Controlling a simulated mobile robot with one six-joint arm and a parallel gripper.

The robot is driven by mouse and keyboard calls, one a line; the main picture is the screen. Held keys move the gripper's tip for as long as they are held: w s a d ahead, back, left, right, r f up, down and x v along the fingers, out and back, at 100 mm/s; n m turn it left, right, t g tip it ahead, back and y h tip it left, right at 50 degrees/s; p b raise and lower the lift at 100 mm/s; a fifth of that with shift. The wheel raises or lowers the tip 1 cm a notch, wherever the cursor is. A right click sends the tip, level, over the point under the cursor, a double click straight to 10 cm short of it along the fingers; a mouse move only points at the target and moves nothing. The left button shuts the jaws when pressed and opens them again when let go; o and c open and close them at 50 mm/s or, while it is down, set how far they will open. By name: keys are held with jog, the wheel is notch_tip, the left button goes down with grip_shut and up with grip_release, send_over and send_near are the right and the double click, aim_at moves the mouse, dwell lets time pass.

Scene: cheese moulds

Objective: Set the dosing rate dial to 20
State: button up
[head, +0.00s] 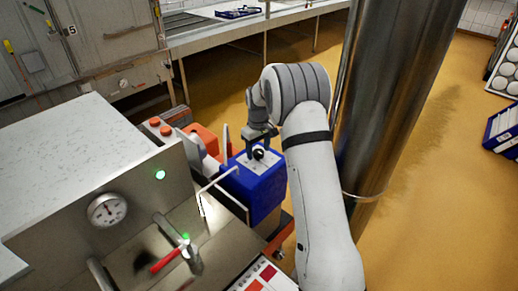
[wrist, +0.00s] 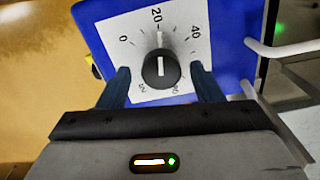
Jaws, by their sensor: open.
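The dosing rate dial is a round black knob (wrist: 161,70) with a white line, on a white scale plate (wrist: 190,60) fixed to a blue box (wrist: 228,42). The numbers 0, 20 and 40 are readable; lower ones are small and partly hidden. The knob's white line points up the picture, towards the 20 as far as I can tell. My gripper (wrist: 161,82) is open, its dark fingers to the left and right of the knob with gaps on both sides. In the head view, my gripper (head: 259,138) is over the knob on top of the blue box (head: 264,195).
A pale rail (head: 222,178) runs beside the blue box, left of it. A steel machine with a gauge (head: 107,210), a green lamp (head: 160,175) and a red-handled valve (head: 168,258) stands at left. A steel column (head: 385,100) rises right of my arm.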

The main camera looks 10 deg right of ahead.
aim_at(258, 151)
jog(key=shift+r+b, duration=0.4)
jog(key=shift+r, duration=3.5)
jog(key=shift+s, duration=0.1)
